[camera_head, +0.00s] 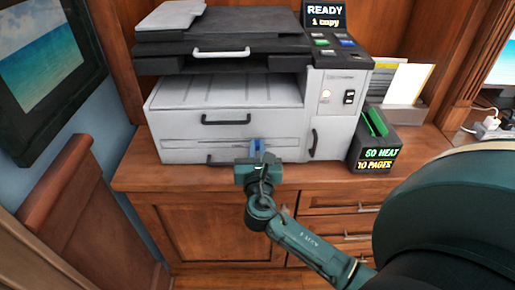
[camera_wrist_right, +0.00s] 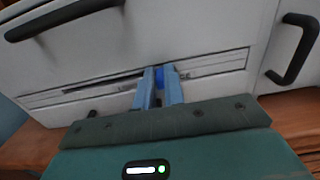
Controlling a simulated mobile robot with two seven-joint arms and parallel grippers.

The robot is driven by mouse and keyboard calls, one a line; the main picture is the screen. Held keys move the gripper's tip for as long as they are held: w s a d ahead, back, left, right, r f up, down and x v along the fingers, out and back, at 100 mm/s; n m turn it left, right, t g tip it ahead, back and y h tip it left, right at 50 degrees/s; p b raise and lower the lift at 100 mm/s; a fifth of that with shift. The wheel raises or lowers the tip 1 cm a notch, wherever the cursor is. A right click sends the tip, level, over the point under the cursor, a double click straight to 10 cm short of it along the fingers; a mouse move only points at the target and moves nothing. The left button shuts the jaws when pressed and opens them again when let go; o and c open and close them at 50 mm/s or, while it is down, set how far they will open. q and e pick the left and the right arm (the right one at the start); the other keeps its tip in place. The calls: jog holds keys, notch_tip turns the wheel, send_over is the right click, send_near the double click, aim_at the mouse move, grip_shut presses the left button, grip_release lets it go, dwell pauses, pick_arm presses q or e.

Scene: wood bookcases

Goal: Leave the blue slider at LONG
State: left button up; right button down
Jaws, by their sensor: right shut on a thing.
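The blue slider (camera_wrist_right: 172,75) sits in a slot low on the front of the grey printer. In the right wrist view only a small part of it shows, between and beside the fingers. My right gripper (camera_head: 257,146) is at the printer's lower front, and its fingers also show in the right wrist view (camera_wrist_right: 160,78). It is shut on the blue slider. The slot's markings (camera_wrist_right: 215,64) are too small to read, so I cannot tell which mark the slider is at. My left gripper is not in view.
The printer (camera_head: 225,100) stands on a wooden cabinet (camera_head: 210,225) with drawers. A dark handle (camera_head: 226,121) is above the slot. A black box (camera_head: 375,145) marked "50 HEAT 10 PAGES" stands right of the printer. A small screen (camera_head: 324,14) reads "READY 1 copy".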

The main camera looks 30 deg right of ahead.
dwell(0.3)
jog(key=w+a, duration=0.2)
jog(key=a, duration=0.1)
jog(key=shift+a, duration=0.2)
jog(key=c, duration=1.5)
grip_release()
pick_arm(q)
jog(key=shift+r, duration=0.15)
